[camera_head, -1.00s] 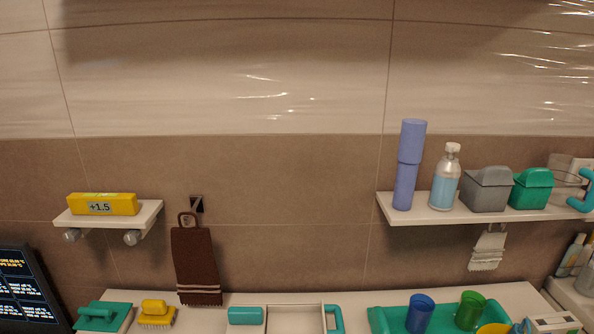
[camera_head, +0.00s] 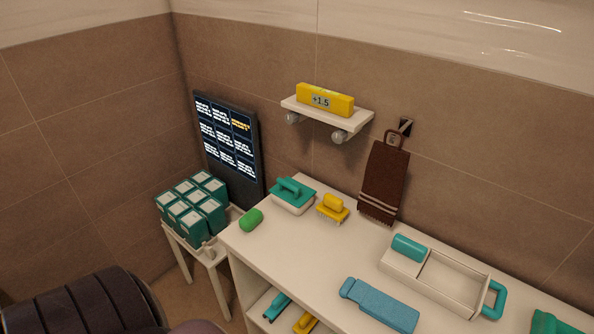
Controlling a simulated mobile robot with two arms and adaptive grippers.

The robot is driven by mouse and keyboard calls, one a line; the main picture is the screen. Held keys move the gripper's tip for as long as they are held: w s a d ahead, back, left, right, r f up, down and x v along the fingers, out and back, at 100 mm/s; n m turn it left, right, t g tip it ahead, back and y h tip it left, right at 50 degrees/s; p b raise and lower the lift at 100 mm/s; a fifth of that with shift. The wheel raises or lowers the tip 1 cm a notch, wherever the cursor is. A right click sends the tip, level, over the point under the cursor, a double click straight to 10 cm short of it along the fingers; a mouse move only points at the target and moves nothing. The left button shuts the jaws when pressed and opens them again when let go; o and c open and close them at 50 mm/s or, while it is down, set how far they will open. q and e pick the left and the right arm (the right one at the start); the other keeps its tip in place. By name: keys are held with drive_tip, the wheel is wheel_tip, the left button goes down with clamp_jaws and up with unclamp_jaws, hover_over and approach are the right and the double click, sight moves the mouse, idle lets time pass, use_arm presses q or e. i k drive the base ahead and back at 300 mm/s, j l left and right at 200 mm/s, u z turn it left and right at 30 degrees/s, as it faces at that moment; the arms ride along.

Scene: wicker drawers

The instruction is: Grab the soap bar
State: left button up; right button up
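A small green rounded block (camera_head: 251,220), which looks like the soap bar, lies on the near left corner of the white counter (camera_head: 293,243). It is in the open, with a teal-handled box (camera_head: 293,195) behind it to the right and a yellow brush (camera_head: 333,208) farther right. Neither of my grippers shows in the head view, so nothing is seen touching the block.
A side table with several teal boxes (camera_head: 190,207) stands left of the counter. A blue cloth-like item (camera_head: 380,305) and a white tray (camera_head: 440,275) lie to the right. A brown towel (camera_head: 385,180) hangs behind. The counter between block and blue item is clear.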

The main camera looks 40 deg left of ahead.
sight(249, 222)
drive_tip(key=u, duration=1.65)
